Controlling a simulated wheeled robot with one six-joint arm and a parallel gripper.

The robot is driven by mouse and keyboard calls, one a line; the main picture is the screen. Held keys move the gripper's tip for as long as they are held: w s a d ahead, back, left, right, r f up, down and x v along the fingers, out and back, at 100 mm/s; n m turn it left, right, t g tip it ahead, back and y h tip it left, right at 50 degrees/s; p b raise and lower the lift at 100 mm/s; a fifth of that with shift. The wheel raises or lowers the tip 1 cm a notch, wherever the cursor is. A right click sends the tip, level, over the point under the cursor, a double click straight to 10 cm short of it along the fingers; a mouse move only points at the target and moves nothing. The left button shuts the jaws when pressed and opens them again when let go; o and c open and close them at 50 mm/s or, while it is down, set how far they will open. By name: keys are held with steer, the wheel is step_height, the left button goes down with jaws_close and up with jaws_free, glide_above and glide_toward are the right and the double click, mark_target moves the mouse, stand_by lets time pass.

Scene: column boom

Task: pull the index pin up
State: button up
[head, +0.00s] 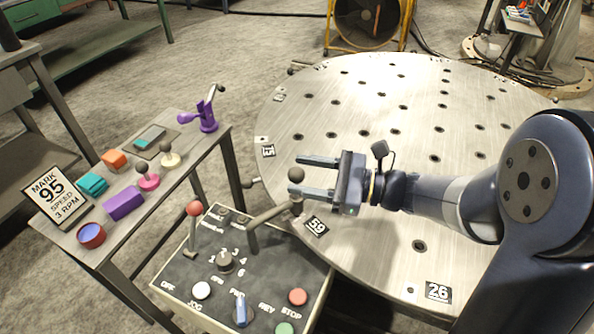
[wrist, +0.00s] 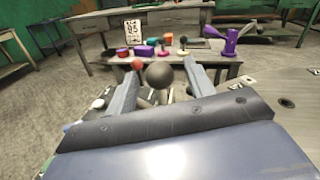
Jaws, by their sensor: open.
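The index pin shows as a dark ball knob (head: 296,174) on a short stem, at the end of a bent grey bracket arm (head: 270,215) by the round plate's edge. My gripper (head: 298,175) is open, its two fingers pointing left, one on each side of the knob in the picture. In the wrist view the knob (wrist: 159,75) appears between the spread fingers (wrist: 163,72), with gaps showing on both sides. The pin's lower end is hidden at the bracket.
A control panel (head: 192,272) with a red-knobbed lever (head: 194,209), dial and buttons stands below the bracket. The large round plate (head: 370,90) with holes lies under my arm. A side table (head: 205,150) with several coloured objects stands left.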

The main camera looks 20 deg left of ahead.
steer(key=w+d, duration=0.1)
steer(key=d, duration=0.7)
steer(key=shift+d+p, duration=0.3)
steer(key=shift+p, duration=0.1)
steer(key=a, duration=0.3)
steer(key=s+a, duration=0.1)
steer(key=a, duration=0.3)
steer(key=a+b, duration=0.1)
steer(key=a, duration=0.2)
steer(key=shift+s+a, duration=0.15)
steer(key=shift+a, duration=0.25)
steer(key=shift+f+b, duration=0.4)
steer(key=shift+f, duration=0.05)
steer(key=shift+r, duration=0.1)
